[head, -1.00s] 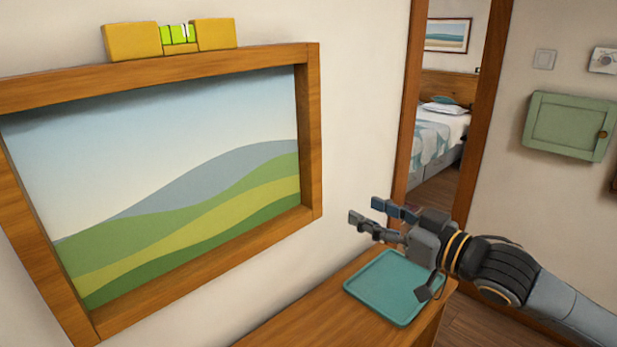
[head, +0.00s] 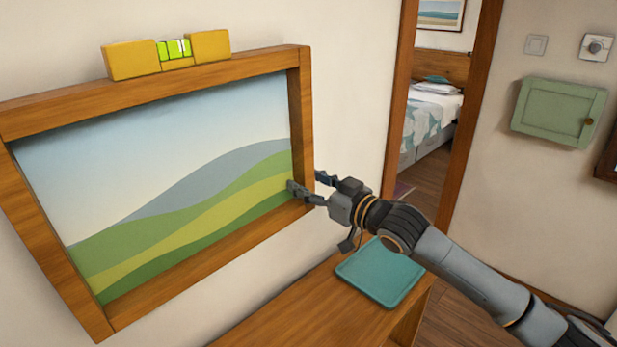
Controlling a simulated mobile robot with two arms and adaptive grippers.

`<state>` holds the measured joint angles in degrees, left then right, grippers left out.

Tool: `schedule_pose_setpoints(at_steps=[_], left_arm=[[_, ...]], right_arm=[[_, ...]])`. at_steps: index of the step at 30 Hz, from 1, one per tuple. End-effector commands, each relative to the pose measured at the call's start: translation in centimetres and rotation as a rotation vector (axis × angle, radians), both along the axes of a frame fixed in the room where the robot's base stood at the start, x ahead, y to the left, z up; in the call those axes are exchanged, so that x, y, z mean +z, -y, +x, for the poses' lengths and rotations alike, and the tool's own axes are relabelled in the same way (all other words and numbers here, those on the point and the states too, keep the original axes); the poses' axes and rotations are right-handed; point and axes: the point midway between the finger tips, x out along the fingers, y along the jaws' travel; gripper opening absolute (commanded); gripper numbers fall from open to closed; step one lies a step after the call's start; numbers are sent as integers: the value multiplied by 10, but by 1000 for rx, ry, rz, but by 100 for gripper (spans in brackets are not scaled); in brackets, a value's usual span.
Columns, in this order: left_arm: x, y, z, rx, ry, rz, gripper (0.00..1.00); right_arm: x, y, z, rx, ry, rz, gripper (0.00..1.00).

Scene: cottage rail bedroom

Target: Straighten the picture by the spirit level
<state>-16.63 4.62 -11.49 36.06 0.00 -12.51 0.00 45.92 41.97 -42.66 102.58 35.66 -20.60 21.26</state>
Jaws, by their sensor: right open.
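The picture (head: 150,165) shows green hills under a pale sky, in a wooden frame (head: 200,261) on the left wall. It looks tilted, though the slanted view makes the amount hard to judge. A yellow spirit level (head: 131,61) rests on the frame's top edge; its green vial (head: 174,48) has dark marks right of its middle, and the bubble is too small to place surely. My right gripper (head: 305,182) is open at the frame's lower right side, one finger in front of the picture side and one beyond the outer edge. I cannot tell whether they touch. My left gripper is out of view.
A teal tray (head: 380,274) lies on a wooden surface (head: 300,305) below my right arm. A doorway (head: 465,130) opens onto a bedroom with a bed (head: 430,115). A green cabinet (head: 558,112), a switch (head: 536,45) and a dial (head: 596,46) are on the right wall.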

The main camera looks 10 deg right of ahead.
Motion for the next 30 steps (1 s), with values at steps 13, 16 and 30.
schedule_pose_setpoints(at_steps=[13,16,30], left_arm=[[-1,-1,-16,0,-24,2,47],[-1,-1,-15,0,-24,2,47],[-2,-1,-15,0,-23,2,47]], right_arm=[[0,-1,1,0,0,0,20],[0,-1,1,0,1,1,0],[-12,-11,-5,-1,-30,47,0]])
